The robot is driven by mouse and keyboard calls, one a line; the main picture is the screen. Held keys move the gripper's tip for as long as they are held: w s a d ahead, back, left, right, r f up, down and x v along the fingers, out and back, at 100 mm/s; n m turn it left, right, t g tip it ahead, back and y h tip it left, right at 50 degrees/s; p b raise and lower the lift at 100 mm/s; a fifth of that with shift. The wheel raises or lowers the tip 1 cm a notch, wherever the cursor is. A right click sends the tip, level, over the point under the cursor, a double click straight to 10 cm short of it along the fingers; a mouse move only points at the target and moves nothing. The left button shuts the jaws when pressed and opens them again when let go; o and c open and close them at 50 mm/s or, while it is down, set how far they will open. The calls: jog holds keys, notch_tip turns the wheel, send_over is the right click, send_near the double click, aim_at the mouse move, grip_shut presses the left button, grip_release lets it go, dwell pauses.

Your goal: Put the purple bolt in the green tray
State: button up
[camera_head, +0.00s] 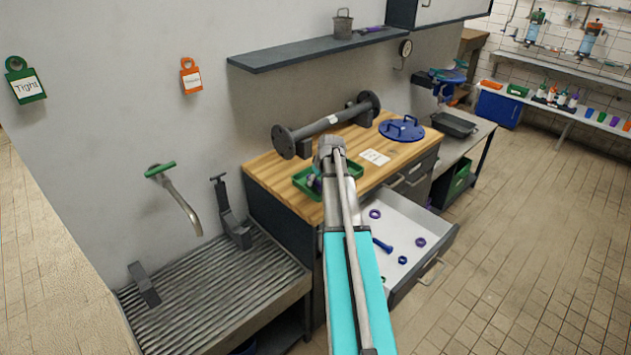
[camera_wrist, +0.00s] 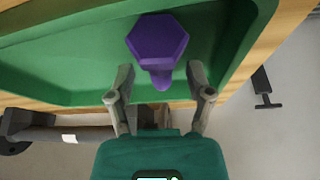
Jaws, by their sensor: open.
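The purple bolt (camera_wrist: 158,42) is in the green tray (camera_wrist: 60,55) in the wrist view, its hex head facing the camera and its shank pointing down the picture. My gripper (camera_wrist: 160,72) is open, with one finger on each side of the shank and a visible gap to both. I cannot tell whether the bolt rests fully on the tray floor.
A flanged pipe (camera_head: 325,124) lies behind the tray. A blue round cover (camera_head: 401,129) and a white card (camera_head: 375,157) are on the worktop (camera_head: 272,181). An open drawer (camera_head: 407,218) in front holds a blue bolt (camera_head: 383,245) and several nuts. A shelf (camera_head: 300,53) hangs above.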

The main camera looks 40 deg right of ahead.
jog(key=p+v, duration=1)
jog(key=v, duration=0.1)
jog(key=shift+r, duration=0.25)
dwell(0.9)
jog(key=s+a+f+g+y, duration=0.1)
jog(key=a+g, duration=0.1)
jog(key=a, duration=2)
jog(key=s+a+g, duration=0.1)
jog(key=s+a, duration=0.4)
jog(key=a, duration=0.5)
jog(key=s+a+g, duration=0.1)
jog(key=s+a, duration=0.4)
jog(key=a, duration=0.5)
jog(key=shift+s+a+f+n+g+h, duration=0.25)
jog(key=shift+s+a+n+g+h, duration=0.05)
jog(key=shift+s+n, duration=0.1)
